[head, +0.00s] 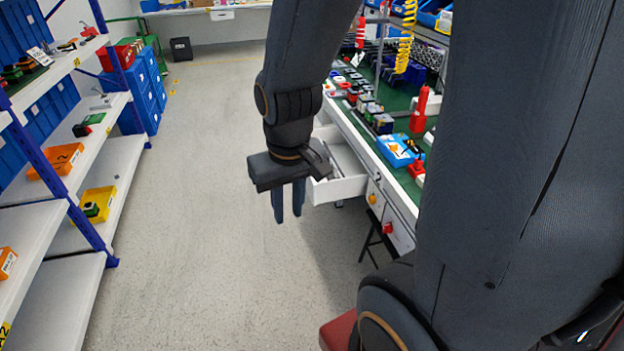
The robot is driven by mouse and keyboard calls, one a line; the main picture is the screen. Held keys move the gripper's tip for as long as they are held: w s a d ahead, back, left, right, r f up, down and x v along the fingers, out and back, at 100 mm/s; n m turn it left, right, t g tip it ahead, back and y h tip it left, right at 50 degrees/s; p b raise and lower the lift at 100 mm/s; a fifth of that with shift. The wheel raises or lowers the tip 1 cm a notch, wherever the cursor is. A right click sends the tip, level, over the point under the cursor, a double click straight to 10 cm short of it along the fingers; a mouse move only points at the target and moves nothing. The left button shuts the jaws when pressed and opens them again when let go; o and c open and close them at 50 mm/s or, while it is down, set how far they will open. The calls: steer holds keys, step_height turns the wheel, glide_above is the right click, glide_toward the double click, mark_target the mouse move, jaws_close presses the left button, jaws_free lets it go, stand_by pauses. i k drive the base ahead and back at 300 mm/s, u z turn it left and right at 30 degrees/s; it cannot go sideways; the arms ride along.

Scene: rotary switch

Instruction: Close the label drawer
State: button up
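The label drawer (346,184) is a white drawer under the workbench at the right, and it stands pulled out into the aisle. Its inside shows from above, and its left part is hidden behind my gripper. My gripper (288,219) points down at the left of the drawer, nearer the aisle. Its two dark fingers hang with a narrow gap between them and nothing shows in the gap. I cannot tell whether it touches the drawer.
The workbench (405,181) has a green top with several small devices and a red bottle (420,110). Below it are an orange knob (373,199) and a red knob (388,228). Shelves (78,185) with bins line the left side. The grey aisle floor (190,230) between is clear.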

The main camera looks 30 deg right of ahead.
mark_target(354, 182)
steer(key=z, duration=0.6)
steer(key=i, duration=1.6)
steer(key=u, duration=0.15)
steer(key=k, duration=0.3)
